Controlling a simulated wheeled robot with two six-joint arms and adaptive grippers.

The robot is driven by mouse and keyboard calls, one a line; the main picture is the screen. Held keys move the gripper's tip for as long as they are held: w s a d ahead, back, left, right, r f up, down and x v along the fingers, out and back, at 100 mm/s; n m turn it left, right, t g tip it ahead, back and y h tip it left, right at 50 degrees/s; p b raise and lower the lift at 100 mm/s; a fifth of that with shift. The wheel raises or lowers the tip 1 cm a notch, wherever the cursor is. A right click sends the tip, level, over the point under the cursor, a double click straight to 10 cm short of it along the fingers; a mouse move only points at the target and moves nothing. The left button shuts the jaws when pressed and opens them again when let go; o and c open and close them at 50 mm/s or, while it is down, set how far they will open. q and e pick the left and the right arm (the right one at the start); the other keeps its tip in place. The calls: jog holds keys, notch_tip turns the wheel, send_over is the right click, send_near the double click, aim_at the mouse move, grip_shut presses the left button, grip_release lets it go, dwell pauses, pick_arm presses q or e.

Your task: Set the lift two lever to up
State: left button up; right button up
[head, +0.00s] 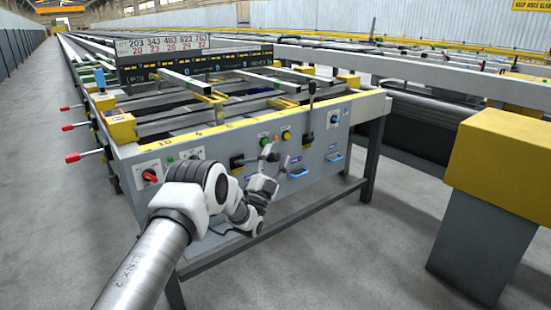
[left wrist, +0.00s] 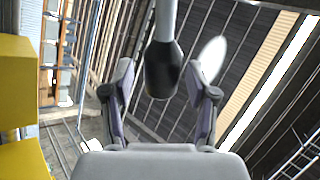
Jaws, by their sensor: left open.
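My left gripper (head: 272,156) is in front of the runout table's front panel (head: 213,146), beside a black lever base (head: 237,162). In the left wrist view my left gripper (left wrist: 160,82) is open, with a grey rod ending in a black grip (left wrist: 162,70) between its fingers; I see gaps on both sides. The gripper hides much of this lever in the head view. Another lever, with a black handle (head: 311,101), stands upright farther right on the panel. I cannot read which label belongs to lift two. My right gripper is not in view.
A red rotary switch (head: 149,176) and several buttons sit on the panel. Red-tipped levers (head: 73,157) stick out at the table's left side. A yellow-topped block (head: 500,160) stands at right, with open floor between.

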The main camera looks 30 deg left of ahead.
pick_arm(q)
jog(key=v, duration=1.2)
